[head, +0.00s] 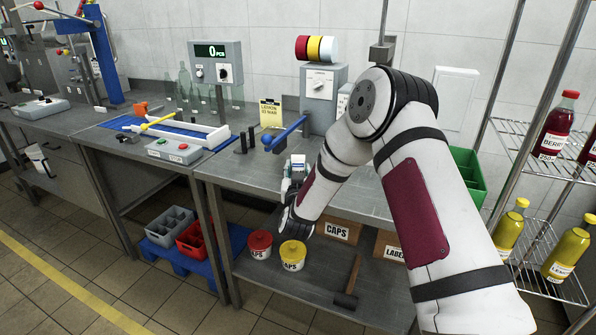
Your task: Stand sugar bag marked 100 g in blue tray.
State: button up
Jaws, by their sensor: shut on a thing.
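My gripper (296,163) is above the steel bench (350,197) near the middle of the picture, largely hidden behind my own wrist. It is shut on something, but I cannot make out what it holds. I cannot pick out a sugar bag or a 100 g mark anywhere. I see no clear blue tray; a flat blue surface (112,123) lies on the bench at the left, under a white-grey frame.
A blue lever (287,134) and a yellow sign (270,113) stand behind my gripper. A green crate (468,172) is at right. Bottles fill the right rack.

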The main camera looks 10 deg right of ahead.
jog(key=o, duration=1.2)
jog(key=shift+f, duration=0.15)
jog(key=shift+s+r, duration=0.15)
jog(key=shift+r, duration=0.05)
jog(key=p+v, duration=0.1)
jog(key=v, duration=1)
jog(key=shift+s, duration=0.35)
